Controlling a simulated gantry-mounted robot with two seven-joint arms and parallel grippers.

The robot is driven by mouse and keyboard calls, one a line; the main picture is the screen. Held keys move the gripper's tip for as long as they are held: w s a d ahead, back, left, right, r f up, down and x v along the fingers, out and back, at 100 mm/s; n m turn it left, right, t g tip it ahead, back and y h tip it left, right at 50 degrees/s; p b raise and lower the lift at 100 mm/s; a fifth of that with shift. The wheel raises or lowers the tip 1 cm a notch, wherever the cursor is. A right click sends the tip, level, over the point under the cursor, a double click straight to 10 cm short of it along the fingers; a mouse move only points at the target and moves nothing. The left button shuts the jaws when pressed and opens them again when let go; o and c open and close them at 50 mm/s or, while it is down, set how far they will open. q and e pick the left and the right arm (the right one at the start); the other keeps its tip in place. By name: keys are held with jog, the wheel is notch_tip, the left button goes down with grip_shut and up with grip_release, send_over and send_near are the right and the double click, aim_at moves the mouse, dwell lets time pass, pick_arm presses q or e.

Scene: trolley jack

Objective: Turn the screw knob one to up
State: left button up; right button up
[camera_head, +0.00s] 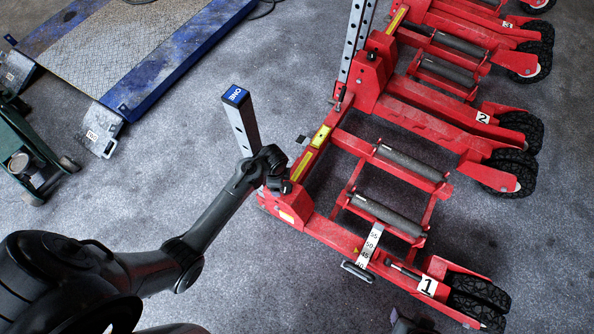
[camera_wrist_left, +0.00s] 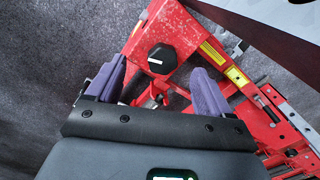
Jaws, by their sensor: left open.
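The black screw knob (camera_wrist_left: 162,58) sits on the red frame of the jack in the left wrist view. A short white mark lies roughly crosswise on its face. My left gripper (camera_wrist_left: 158,67) is open, its two purple fingers on either side of the knob in the picture. I cannot tell whether they touch it. In the head view my left gripper (camera_head: 272,170) is at the foot of the grey post marked ONE (camera_head: 241,118), over the near end of red jack one (camera_head: 330,229). It largely hides the knob there.
Jacks two (camera_head: 440,118) and three (camera_head: 480,25) stand behind jack one. A blue-edged metal ramp (camera_head: 120,50) lies at the upper left, with a green jack (camera_head: 30,150) at the left edge. The grey floor between them is clear.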

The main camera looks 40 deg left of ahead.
aim_at(285, 187)
notch_tip(285, 187, up, 4)
jog(key=d+p, duration=0.1)
jog(key=p, duration=0.1)
pick_arm(q)
jog(key=shift+m, duration=0.8)
jog(key=f+b, duration=0.1)
jog(key=f, duration=0.1)
jog(key=w+f+b, duration=0.1)
jog(key=f+b, duration=0.1)
jog(key=f, duration=0.1)
jog(key=w+d+f+b, duration=0.1)
jog(key=f+b, duration=0.1)
jog(key=f, duration=0.1)
jog(key=shift+w+d+f, duration=0.1)
jog(key=shift+w, duration=0.15)
pick_arm(e)
notch_tip(285, 187, down, 6)
jog(key=shift+w+d+r, duration=0.1)
jog(key=shift+r, duration=0.1)
pick_arm(q)
jog(key=c, duration=1)
pick_arm(e)
jog(key=shift+r, duration=0.1)
